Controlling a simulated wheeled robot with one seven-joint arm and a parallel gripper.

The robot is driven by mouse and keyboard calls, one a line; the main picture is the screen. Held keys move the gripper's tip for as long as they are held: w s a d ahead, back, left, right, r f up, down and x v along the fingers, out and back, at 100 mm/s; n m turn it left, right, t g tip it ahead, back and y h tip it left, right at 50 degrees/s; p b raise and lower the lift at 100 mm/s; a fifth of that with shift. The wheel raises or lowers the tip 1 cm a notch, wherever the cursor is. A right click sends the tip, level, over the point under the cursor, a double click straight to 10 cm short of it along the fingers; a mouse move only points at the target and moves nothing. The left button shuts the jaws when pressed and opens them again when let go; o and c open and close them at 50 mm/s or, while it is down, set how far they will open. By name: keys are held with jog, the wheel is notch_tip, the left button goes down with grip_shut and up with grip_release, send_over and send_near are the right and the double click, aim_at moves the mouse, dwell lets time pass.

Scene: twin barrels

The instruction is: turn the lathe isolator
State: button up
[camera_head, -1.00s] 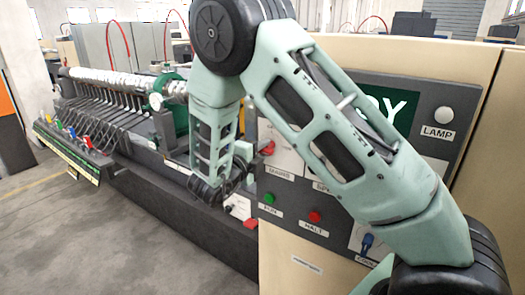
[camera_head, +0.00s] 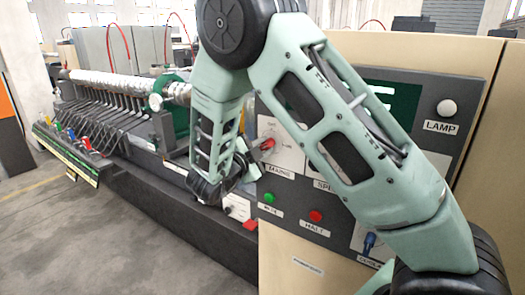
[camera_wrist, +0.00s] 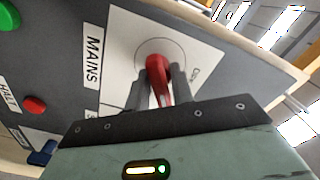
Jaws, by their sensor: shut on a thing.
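The isolator's red handle (camera_wrist: 158,80) sits on a white plate (camera_wrist: 120,55) beside the word MAINS, in the wrist view. My gripper (camera_wrist: 162,88) has one dark finger on each side of the handle and is shut on it. Part of the handle's base is hidden by the fingers and the handle itself.
A green button (camera_head: 269,197), a red HALT button (camera_head: 315,216) and a blue knob (camera_head: 370,240) lie lower on the panel. A white LAMP (camera_head: 446,107) is at upper right. The lathe (camera_head: 130,120) stands at left. Open floor (camera_head: 90,230) lies in front.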

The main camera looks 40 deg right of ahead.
jog(key=n+p, duration=0.1)
jog(key=n, duration=0.4)
jog(key=shift+n, duration=0.3)
jog(key=n+p, duration=0.2)
jog(key=n, duration=0.3)
jog(key=shift+n, duration=0.3)
jog(key=shift+f, duration=0.1)
jog(key=o, duration=0.8)
jog(key=shift+a, duration=0.1)
jog(key=shift+b+v, duration=3.55)
jog(key=shift+v, duration=5.15)
